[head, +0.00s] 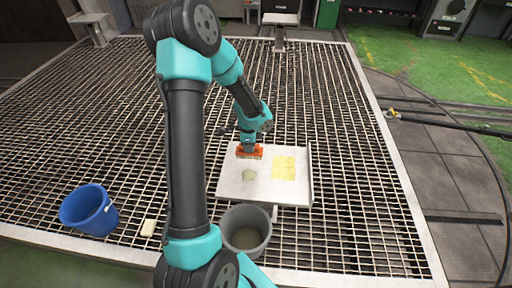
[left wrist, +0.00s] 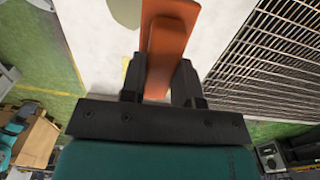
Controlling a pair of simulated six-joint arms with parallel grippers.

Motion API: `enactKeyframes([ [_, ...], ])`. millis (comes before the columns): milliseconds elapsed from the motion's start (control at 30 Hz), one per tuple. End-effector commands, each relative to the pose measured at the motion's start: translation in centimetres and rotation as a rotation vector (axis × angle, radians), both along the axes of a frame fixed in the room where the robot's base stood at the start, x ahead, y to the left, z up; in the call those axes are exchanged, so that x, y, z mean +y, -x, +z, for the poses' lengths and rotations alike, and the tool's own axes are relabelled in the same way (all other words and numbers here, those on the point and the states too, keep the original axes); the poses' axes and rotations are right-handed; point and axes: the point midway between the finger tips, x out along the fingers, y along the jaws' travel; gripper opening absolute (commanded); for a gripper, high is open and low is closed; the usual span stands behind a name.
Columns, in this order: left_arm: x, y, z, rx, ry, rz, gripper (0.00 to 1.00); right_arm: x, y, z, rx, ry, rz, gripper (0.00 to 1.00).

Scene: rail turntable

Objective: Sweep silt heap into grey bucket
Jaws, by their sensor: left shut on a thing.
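My left gripper (head: 249,145) is shut on an orange brush (head: 249,154) over the far left part of a white board (head: 235,191). In the left wrist view the orange brush (left wrist: 168,45) sits between the two dark fingers. The silt heap (head: 249,175) appears as a small flat grey-green patch on the board, just nearer than the brush and apart from it. Part of it also shows at the top of the left wrist view (left wrist: 126,11). The grey bucket (head: 246,248) stands at the board's near edge, with dark contents or shadow inside. My right gripper is out of view.
A yellow square patch (head: 284,168) lies on the board, right of the silt. The board has a raised right edge. A blue bucket (head: 90,210) and a small cream block (head: 148,228) stand on the grating (head: 350,235) to the left. The grating behind the board is clear.

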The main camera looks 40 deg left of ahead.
Motion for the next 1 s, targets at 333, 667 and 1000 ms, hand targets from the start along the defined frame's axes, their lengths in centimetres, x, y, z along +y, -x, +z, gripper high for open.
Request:
enactKeyframes([
  [333,0.0,0.0,-0.5,0.002,-0.001,-0.001,0.10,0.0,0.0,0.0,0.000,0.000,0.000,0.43],
  [667,0.0,0.0,-3.5,0.002,0.001,-0.001,0.10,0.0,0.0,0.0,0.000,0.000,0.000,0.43],
  [1000,-0.1,0.0,-5.7,0.001,0.000,-0.001,0.10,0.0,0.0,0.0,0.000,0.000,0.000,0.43],
])
